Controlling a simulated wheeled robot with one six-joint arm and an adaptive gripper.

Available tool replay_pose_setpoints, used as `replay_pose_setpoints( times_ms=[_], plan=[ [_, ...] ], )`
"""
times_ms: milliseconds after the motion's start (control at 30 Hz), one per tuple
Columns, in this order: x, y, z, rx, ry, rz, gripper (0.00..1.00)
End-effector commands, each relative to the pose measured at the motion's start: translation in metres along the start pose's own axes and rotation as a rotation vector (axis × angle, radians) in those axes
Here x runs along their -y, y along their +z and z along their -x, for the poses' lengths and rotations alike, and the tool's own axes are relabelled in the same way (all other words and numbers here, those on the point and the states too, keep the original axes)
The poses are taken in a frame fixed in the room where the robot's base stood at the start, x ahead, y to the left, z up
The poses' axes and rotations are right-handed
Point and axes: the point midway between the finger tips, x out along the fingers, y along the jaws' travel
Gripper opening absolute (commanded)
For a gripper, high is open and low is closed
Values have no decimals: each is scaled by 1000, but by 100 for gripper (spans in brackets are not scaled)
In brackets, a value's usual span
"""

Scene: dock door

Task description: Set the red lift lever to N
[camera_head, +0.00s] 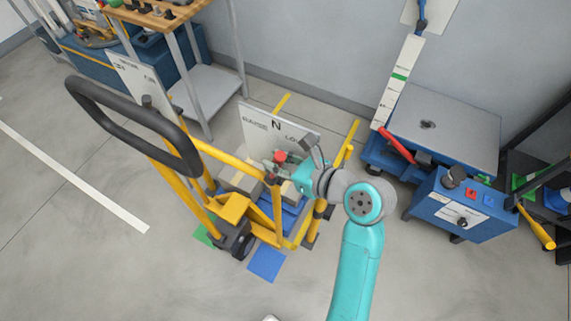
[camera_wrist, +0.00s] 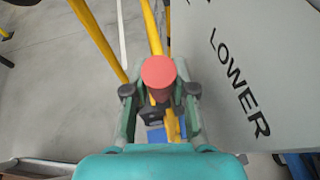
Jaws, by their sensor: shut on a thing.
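The red lift lever's round knob (camera_head: 280,156) shows in front of a white plate (camera_head: 262,124) marked RAISE, N and LOWER, on a yellow hand truck. In the head view the knob appears below the N. My gripper (camera_wrist: 159,92) is shut on the red knob (camera_wrist: 158,72), with one finger on each side. In the head view my gripper (camera_head: 284,168) reaches the lever from the right and partly hides it. The wrist view shows the word LOWER on the plate (camera_wrist: 225,90) to the right of the knob. The lever's shaft is mostly hidden.
The truck's yellow frame (camera_head: 277,212) and black loop handle (camera_head: 124,125) stand left of my arm. A blue lift table (camera_head: 445,110) with another red handle (camera_head: 396,145) and a blue control box (camera_head: 460,207) stand right. A workbench (camera_head: 160,15) is at upper left. Lower-left floor is clear.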

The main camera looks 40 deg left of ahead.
Motion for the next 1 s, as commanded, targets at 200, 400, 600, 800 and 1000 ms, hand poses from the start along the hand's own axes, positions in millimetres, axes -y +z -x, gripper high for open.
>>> replay_pose_setpoints(
  times_ms=[200,400,600,800,1000],
  plan=[
    [-3,9,-12,-123,-14,24,0],
    [-4,11,-18,-192,-23,34,0],
    [-4,11,-20,-218,-25,36,0],
    [-4,11,-20,-219,-25,36,0],
    [-4,11,-20,-219,-25,36,37]
  ],
)
